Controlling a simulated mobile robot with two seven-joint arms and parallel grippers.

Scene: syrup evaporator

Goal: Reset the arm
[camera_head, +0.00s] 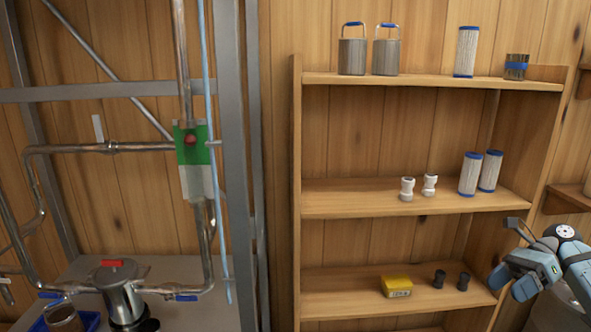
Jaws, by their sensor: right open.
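My right arm comes in at the lower right, in front of the shelf's right side. Its right gripper (516,240) is open, with nothing seen between its fingers. My left gripper is not in view.
A wooden shelf (340,279) holds metal canisters (352,57), pleated filters (466,52), white fittings (407,189) and a yellow box (396,286). At left, a metal frame (229,130) surrounds pipes and a steel pot (119,290) with a red part on its lid.

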